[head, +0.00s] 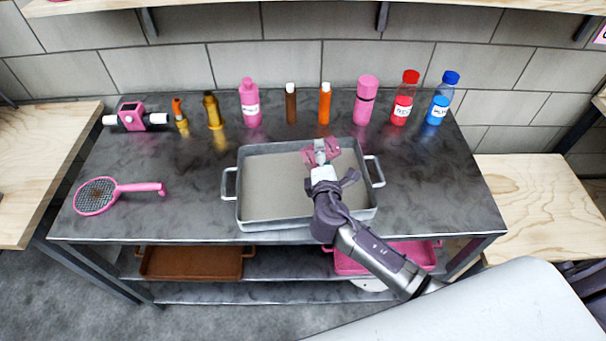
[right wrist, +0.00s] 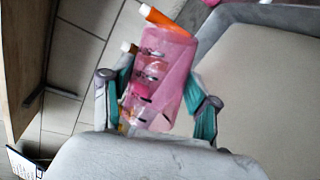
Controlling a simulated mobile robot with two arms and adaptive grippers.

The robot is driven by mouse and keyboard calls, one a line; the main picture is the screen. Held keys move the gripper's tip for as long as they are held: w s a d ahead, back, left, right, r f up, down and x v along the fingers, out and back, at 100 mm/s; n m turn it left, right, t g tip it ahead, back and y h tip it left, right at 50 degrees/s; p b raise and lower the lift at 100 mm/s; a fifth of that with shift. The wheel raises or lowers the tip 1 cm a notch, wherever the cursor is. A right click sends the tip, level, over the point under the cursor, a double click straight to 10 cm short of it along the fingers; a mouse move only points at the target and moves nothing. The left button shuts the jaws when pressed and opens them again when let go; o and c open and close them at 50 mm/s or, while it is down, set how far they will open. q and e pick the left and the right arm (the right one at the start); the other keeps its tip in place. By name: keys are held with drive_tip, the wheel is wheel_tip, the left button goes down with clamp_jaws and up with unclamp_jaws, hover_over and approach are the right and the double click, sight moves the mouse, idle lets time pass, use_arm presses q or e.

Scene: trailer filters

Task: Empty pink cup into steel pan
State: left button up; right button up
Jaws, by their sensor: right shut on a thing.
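The steel pan (head: 270,185), a grey rectangular tray with a handle at each end, sits on the dark metal table. My right gripper (head: 321,152) is over the right part of the pan. It is shut on the see-through pink cup (right wrist: 160,72), with one finger on each side. In the head view the cup is small and mostly covered by the gripper. Bottles show through the cup's wall in the right wrist view; I cannot tell what is inside it. The pan's pale floor (right wrist: 275,75) looks bare where it shows. My left gripper is not in view.
Several bottles stand along the table's back, including a pink one (head: 367,98), a red-capped one (head: 403,98) and a blue-capped one (head: 441,98). A pink strainer (head: 97,195) lies at left. Brown (head: 194,262) and pink (head: 350,262) trays are on the shelf below.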

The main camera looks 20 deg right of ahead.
sight(314, 156)
drive_tip(key=shift+s+a+r+n+t+h+b, duration=0.1)
drive_tip(key=shift+a+r+n+t+h+b, duration=0.2)
drive_tip(key=shift+n, duration=0.25)
drive_tip(key=shift+a+r+n+t+h+b, duration=0.1)
drive_tip(key=shift+a+n+t+b, duration=0.15)
drive_tip(key=shift+n+b, duration=0.25)
idle(1.0)
drive_tip(key=shift+s+a+r+n+t+b, duration=0.15)
drive_tip(key=shift+a+n+t+b, duration=0.3)
drive_tip(key=shift+n, duration=0.35)
drive_tip(key=shift+a+r+n+t+b, duration=0.1)
drive_tip(key=shift+a+n+t+b, duration=0.2)
drive_tip(key=shift+n+b, duration=0.35)
idle(1.3)
idle(0.9)
